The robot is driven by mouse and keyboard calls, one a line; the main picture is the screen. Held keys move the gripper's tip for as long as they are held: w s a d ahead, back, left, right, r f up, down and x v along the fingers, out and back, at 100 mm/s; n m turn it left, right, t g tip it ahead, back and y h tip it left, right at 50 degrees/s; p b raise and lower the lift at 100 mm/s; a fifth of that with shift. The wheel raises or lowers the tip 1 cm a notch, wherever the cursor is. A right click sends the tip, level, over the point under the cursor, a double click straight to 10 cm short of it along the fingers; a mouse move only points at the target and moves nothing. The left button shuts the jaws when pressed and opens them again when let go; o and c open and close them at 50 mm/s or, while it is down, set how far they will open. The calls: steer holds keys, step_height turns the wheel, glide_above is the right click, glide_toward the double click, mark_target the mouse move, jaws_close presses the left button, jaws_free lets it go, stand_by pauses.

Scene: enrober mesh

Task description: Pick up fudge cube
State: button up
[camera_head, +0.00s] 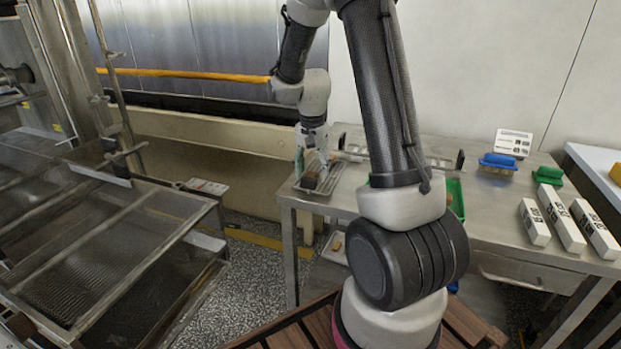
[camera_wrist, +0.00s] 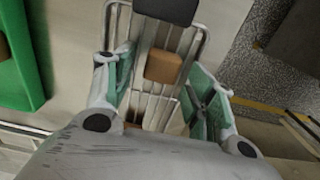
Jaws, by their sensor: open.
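A light-brown cube (camera_wrist: 163,67), which looks like the fudge cube, sits on a wire rack (camera_wrist: 184,44). In the wrist view it lies between the green-padded fingers of my gripper (camera_wrist: 160,70), with a gap on each side. My gripper is open, holding nothing. In the head view, my gripper (camera_head: 313,158) points down over the rack (camera_head: 333,179) at the table's left end. A dark brown block (camera_head: 309,181) shows there below the fingers. A dark block (camera_wrist: 165,9) lies beyond the cube in the wrist view. Another brown piece (camera_wrist: 132,125) is partly hidden by my gripper.
The rack stands on a steel table (camera_head: 480,212). A green container (camera_wrist: 22,62) is left of the rack in the wrist view. Blue (camera_head: 497,164) and green (camera_head: 548,176) brushes and white boxes (camera_head: 565,226) are further right. A mesh conveyor (camera_head: 100,232) stands at left.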

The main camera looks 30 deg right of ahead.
steer(key=shift+f, duration=0.2)
steer(key=c, duration=0.9)
